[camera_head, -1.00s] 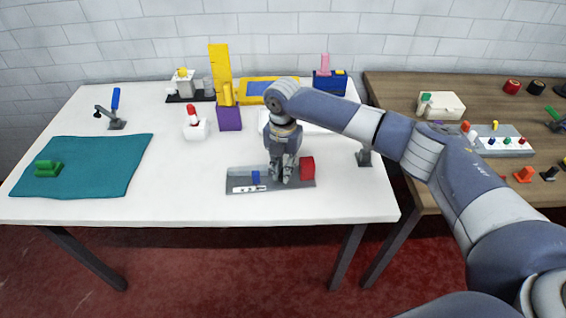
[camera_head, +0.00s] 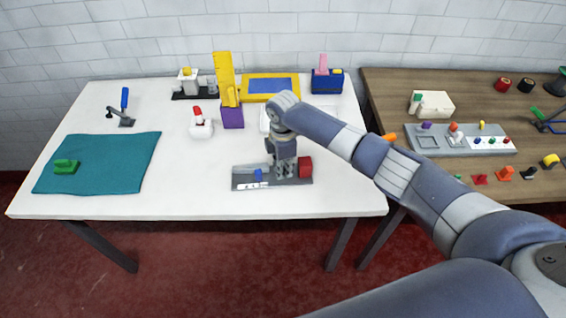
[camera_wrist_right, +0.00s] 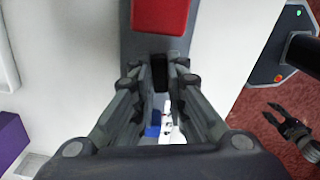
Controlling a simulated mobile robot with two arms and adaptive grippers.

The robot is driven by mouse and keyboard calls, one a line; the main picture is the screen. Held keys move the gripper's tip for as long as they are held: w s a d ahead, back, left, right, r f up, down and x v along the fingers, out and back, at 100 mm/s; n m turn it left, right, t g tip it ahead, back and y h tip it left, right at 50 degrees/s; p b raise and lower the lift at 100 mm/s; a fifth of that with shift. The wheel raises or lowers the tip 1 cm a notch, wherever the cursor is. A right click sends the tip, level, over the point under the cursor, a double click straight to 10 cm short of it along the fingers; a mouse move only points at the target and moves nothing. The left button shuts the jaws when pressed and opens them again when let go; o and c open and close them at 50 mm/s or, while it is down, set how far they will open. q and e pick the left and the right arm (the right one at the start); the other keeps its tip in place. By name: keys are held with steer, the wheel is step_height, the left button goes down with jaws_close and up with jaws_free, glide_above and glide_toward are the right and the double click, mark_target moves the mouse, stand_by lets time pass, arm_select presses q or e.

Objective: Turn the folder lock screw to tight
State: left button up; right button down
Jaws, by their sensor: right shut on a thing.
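The folder is a grey base plate (camera_head: 243,184) near the table's front edge, with a red block (camera_head: 305,167) at its right end and a small blue part (camera_head: 258,174) towards its left. My right gripper (camera_head: 284,172) points down onto the plate, just left of the red block. In the right wrist view, the fingertips of my right gripper (camera_wrist_right: 160,72) are shut on a small dark piece (camera_wrist_right: 160,70), seemingly the lock screw. Its turn angle cannot be read. The red block (camera_wrist_right: 160,15) is just beyond them. My left gripper (camera_wrist_right: 288,124) shows off the table, with fingers apart.
A teal cloth (camera_head: 100,172) with a green block (camera_head: 66,166) lies at left. A blue-handled clamp (camera_head: 123,108), a white bottle-like item (camera_head: 201,125) and a purple block (camera_head: 232,117) stand farther back. A brown table (camera_head: 385,85) holds several parts.

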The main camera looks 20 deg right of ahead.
steer(key=shift+m+p, duration=0.55)
steer(key=shift+m, duration=0.55)
steer(key=c, duration=1.6)
jaws_free()
steer(key=shift+r, duration=0.15)
step_height(320, 180, up, 12)
steer(key=shift+f, duration=0.2)
